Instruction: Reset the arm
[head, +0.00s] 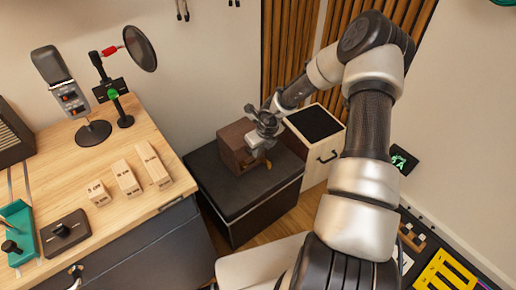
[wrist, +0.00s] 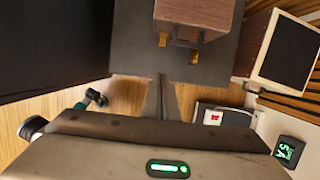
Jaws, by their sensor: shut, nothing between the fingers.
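My arm reaches down from the upper right of the head view. My gripper (head: 256,142) is at its end, in front of part of a brown wooden box (head: 234,154). In the wrist view the fingers of my gripper (wrist: 162,82) are together with nothing between them. The wooden box also shows at the top of the wrist view (wrist: 196,14), with small gold feet beneath it. The fingertips appear apart from the box in that view.
The box sits on a low dark cabinet (head: 225,195). A pale case with a black top (head: 318,122) stands beside it. A wooden desk (head: 140,195) on the left holds a microphone (head: 62,85), a pop filter (head: 140,48) and wooden blocks (head: 126,178). Walls close off the back and right.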

